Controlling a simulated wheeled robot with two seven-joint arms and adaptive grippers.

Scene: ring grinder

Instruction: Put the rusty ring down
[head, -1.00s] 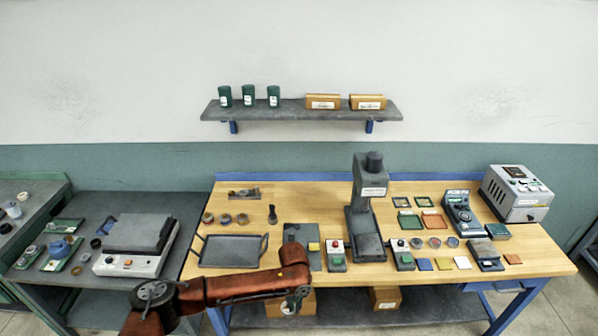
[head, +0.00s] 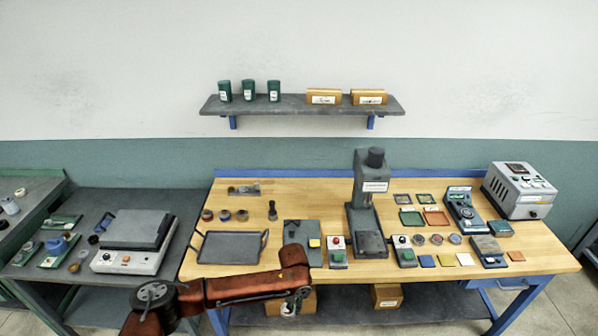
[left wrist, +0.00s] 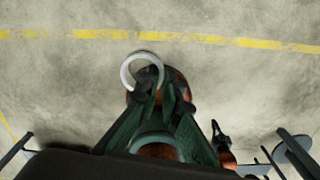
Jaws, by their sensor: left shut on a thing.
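My left gripper (head: 294,302) hangs in front of the wooden bench's near edge, at the end of the reddish-brown arm, and is small in the head view. In the left wrist view the left gripper (left wrist: 153,94) is shut on a ring (left wrist: 127,73), which sticks out past the fingertips above bare floor. The ring looks pale grey here; I cannot make out rust on it. Three other small rings stand in a row at the bench's back left, the left one brownish (head: 207,215). My right gripper is not in view.
The wooden bench (head: 310,195) has bare wood at its back middle. A grey tray (head: 230,248) lies at its left, a dark press (head: 365,205) stands mid-bench, and a grey box (head: 520,190) stands at right. A heater-like device (head: 135,245) is on the left table.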

